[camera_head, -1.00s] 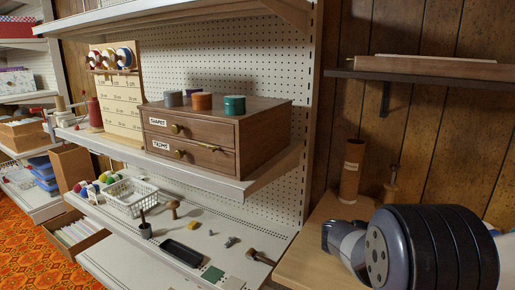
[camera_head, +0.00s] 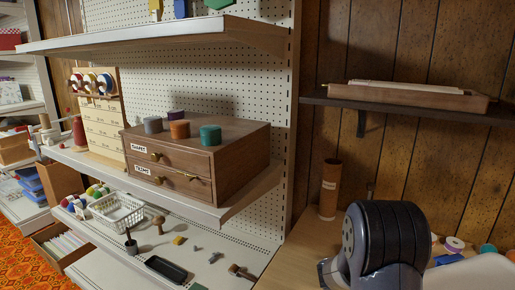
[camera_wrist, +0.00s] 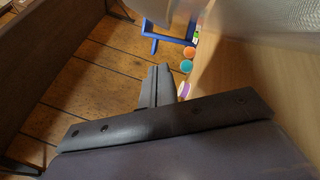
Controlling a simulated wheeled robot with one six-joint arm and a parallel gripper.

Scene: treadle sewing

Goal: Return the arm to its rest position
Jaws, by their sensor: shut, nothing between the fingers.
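My gripper (camera_wrist: 158,85) shows in the wrist view with its two dark fingers together and nothing between them. It is apart from the things around it. In the head view my dark, ribbed arm part stands at the lower right, over the wooden table (camera_head: 312,238); the gripper itself is not seen there.
A dark wall shelf (camera_head: 340,103) holds a wooden tray (camera_head: 420,97). A brown tube (camera_head: 329,190) stands on the table, near my arm. Coloured spools (camera_wrist: 187,66) lie near a blue frame (camera_wrist: 168,35).

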